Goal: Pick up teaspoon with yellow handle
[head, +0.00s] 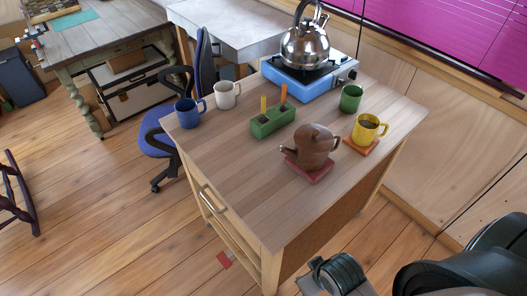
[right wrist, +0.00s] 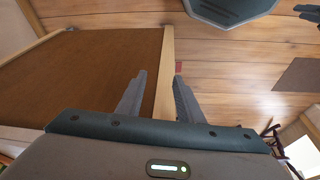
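The yellow-handled teaspoon (head: 264,105) stands upright in a green holder (head: 262,127) on the wooden table, with only its handle showing. An orange handle (head: 283,93) stands in the same holder, to its right. My right gripper (right wrist: 158,93) is open and empty in the right wrist view, with its fingers apart and the table's side panel and leg beyond them. In the head view my right arm is at the bottom right, low beside the table and far from the holder. My left gripper is not in view.
A brown teapot (head: 312,146) stands in front of the holder. Blue (head: 186,112), white (head: 227,95), green (head: 351,98) and yellow (head: 366,130) mugs stand around. A steel kettle (head: 305,45) sits on a blue stove (head: 300,80) behind. The table's front (head: 250,190) is clear.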

